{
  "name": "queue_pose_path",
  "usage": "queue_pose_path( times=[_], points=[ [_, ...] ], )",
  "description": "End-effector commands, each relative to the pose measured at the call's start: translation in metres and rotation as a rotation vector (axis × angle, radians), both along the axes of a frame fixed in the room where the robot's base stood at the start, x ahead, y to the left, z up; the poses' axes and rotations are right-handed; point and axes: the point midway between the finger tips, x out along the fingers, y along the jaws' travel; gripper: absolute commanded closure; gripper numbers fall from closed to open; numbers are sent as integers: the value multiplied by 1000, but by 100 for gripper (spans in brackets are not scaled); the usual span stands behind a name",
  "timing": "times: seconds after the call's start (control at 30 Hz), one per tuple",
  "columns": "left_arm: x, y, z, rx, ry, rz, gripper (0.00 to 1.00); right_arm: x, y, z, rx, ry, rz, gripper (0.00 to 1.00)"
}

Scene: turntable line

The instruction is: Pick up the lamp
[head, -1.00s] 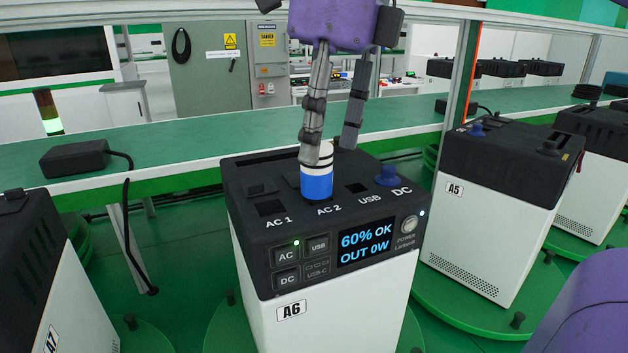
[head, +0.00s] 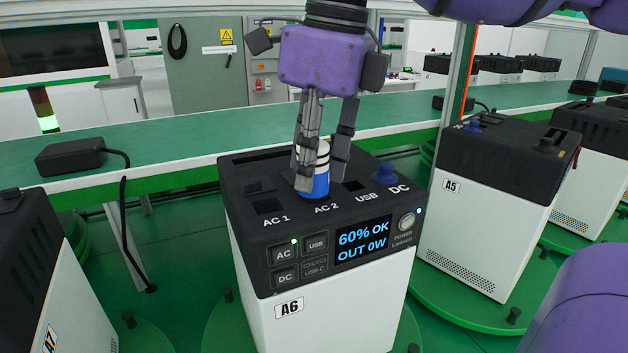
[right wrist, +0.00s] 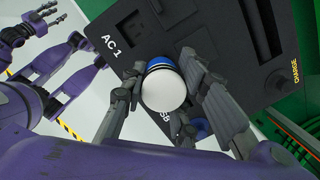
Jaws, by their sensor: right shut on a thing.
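The lamp (head: 320,184), a short upright cylinder with a blue base and a white, dark-banded upper part, stands at the AC 2 place on top of power station A6 (head: 318,318). My right gripper (head: 321,160) comes down from above and is shut on the lamp, with fingers on both sides of it. In the right wrist view the lamp's round white end (right wrist: 165,92) sits between the fingers, with a blue ring beyond. Grey-fingered purple parts, apparently my left gripper (right wrist: 62,32), show at the upper left there; their opening is unclear.
A blue knob (head: 386,174) stands at the DC place, right of the lamp. Station A5 (head: 490,215) is to the right and A7 (head: 35,285) at the left front. A green conveyor table (head: 210,137) runs behind, with a black adapter (head: 72,157) and its cable.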

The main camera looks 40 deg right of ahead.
Motion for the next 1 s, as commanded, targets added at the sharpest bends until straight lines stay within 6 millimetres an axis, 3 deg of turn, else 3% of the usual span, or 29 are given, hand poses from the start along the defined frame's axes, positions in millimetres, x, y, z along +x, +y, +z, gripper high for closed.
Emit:
queue_pose_path(
  times=[0.33, 0.53, 0.77, 1.0],
  points=[
    [-1, 0, -1, 0, 2, 0, 60, 1, 0, 8, -1, -3, -1, 100],
    [-1, 0, -1, 1, 2, -1, 60, 0, 0, 36, 0, -5, 0, 100],
    [3, 1, 6, 1, -7, 0, 60, -46, -18, 94, 6, -12, 4, 100],
    [5, 1, 10, 0, -13, 1, 60, -94, -39, 116, 4, -8, 2, 100]
  ],
)
